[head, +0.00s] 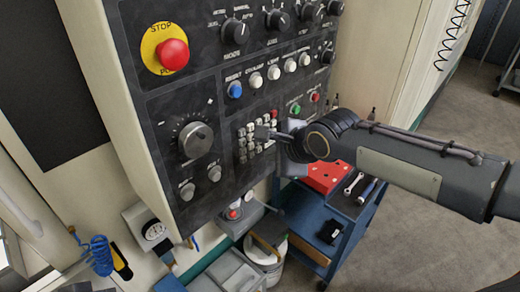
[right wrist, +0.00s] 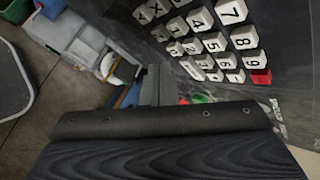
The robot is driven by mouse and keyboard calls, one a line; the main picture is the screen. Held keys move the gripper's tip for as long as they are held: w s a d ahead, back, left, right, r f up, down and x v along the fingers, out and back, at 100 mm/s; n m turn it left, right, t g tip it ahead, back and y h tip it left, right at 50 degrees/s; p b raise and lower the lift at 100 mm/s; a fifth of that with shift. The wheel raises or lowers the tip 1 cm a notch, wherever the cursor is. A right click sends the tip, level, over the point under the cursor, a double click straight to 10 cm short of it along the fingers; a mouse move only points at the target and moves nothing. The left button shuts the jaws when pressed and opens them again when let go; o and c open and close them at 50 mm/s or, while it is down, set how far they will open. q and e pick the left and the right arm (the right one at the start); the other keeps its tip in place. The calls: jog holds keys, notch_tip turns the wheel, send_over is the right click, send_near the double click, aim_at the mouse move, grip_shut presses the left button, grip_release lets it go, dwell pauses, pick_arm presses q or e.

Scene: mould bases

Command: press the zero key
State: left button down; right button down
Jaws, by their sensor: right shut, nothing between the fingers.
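The keypad (head: 243,143) of white keys is on the dark control panel in the head view. In the right wrist view, keys such as the 7 key (right wrist: 231,11), 8 key (right wrist: 244,37), 9 key (right wrist: 251,62) and 5 key (right wrist: 214,42) are legible, turned sideways. I cannot make out which small key is the zero key. My right gripper (head: 262,133) is shut and empty, its tip in front of the keypad, covering some keys. It also shows in the right wrist view (right wrist: 156,82), left of the keys. I cannot tell whether it touches a key. My left gripper is not in view.
A red stop button (head: 173,54), a large dial (head: 195,140) and rows of knobs and coloured buttons surround the keypad. A red key (right wrist: 261,77) ends the keypad near the 9. Below right stands a blue cart (head: 345,222) with tools and a red box (head: 325,176).

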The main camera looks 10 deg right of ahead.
jog(key=shift+w+a+b, duration=0.25)
jog(key=shift+w+b, duration=0.1)
jog(key=shift+b, duration=0.15)
jog(key=shift+w+a, duration=0.25)
dwell(0.8)
jog(key=shift+b, duration=0.3)
jog(key=shift+s+d, duration=0.5)
jog(key=shift+s, duration=0.1)
jog(key=shift+s+d, duration=0.1)
